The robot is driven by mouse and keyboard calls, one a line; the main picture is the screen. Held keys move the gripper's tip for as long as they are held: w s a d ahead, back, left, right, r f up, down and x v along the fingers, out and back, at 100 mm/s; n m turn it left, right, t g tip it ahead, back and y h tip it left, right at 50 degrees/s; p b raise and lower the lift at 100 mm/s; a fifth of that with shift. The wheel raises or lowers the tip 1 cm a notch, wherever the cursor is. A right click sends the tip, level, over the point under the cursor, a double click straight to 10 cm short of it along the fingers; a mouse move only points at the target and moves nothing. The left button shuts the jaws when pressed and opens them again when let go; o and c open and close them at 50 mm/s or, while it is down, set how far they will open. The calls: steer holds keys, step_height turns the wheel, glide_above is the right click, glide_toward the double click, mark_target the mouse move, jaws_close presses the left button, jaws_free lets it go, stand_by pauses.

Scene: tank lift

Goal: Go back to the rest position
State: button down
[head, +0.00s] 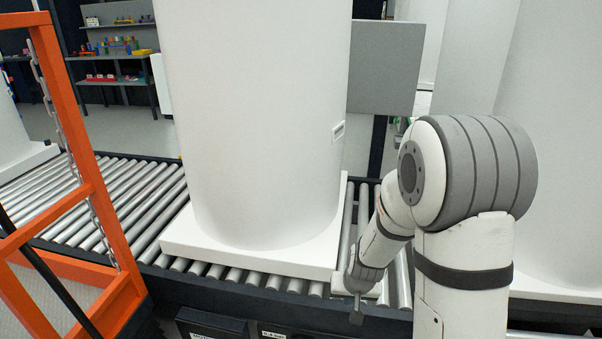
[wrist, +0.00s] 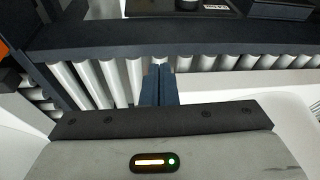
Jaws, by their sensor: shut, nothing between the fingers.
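My gripper (wrist: 159,86) shows in the wrist view with its two dark fingers together and nothing between them. It is over the edge of the roller conveyor (wrist: 110,80). In the head view my arm comes in from the right and bends down, with the gripper end (head: 356,300) low at the conveyor's front edge. A large white tank (head: 260,120) stands upright on a white square base (head: 250,250) on the rollers, just left of my gripper. I cannot tell whether my gripper touches the base.
An orange frame (head: 85,180) with a chain stands at the left. A grey panel (head: 385,68) is behind the tank, and shelves (head: 115,55) with small coloured items stand at the back left. Another white tank (head: 560,130) is at the right behind my arm. Dark boxes (head: 212,325) sit below the conveyor's front rail.

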steer(key=s+d+r+p, duration=0.1)
steer(key=s+r+p, duration=0.3)
steer(key=r, duration=0.7)
steer(key=s+d+r+p, duration=0.1)
steer(key=s+r+p, duration=0.3)
steer(key=s+r, duration=0.4)
steer(key=s+d+r+n+g+p, duration=0.1)
steer(key=s+r+p, duration=0.4)
steer(key=r, duration=1)
steer(key=shift+s+h, duration=0.3)
steer(key=shift+s, duration=0.65)
steer(key=shift+a, duration=0.2)
